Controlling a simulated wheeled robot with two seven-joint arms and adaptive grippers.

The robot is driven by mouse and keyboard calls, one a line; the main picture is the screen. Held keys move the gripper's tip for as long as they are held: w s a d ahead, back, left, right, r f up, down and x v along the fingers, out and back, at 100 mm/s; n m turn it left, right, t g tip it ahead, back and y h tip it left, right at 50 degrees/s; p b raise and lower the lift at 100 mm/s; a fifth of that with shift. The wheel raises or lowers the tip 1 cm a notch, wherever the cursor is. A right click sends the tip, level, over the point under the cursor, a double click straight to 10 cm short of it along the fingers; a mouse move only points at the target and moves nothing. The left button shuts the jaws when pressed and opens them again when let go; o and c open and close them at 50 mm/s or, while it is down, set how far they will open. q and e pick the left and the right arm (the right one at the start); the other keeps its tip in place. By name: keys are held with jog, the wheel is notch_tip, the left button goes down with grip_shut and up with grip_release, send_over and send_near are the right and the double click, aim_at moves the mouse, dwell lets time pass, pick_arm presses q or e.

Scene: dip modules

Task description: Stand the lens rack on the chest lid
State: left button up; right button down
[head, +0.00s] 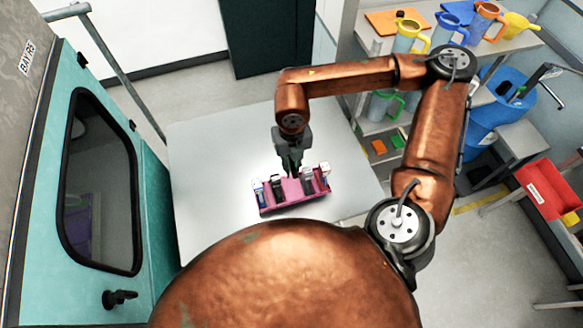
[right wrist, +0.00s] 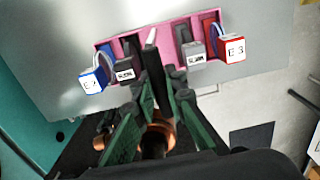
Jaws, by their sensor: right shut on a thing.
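The lens rack (head: 287,203) is a magenta tray with several labelled modules standing in it. It also shows in the right wrist view (right wrist: 133,42), where the end modules are marked E2 in blue and E3 in red. My right gripper (head: 291,172) comes down over the middle of the rack and is shut on it at a dark upright part between the modules. The fingers also show in the right wrist view (right wrist: 156,85). The rack is over a pale grey flat top (head: 215,150), probably the chest lid; I cannot tell whether it touches. My left gripper is out of view.
A teal cabinet (head: 150,200) with a dark window and a black knob stands at the left. Shelves with coloured jugs (head: 410,35) stand at the back right, near a blue tub (head: 490,110) and red bin (head: 548,188). The flat top is bare around the rack.

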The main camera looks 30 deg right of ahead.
notch_tip(320, 180, down, 3)
jog(key=shift+w+d+f, duration=0.1)
jog(key=shift+f, duration=0.2)
jog(key=c, duration=2)
grip_release()
jog(key=shift+o, duration=0.2)
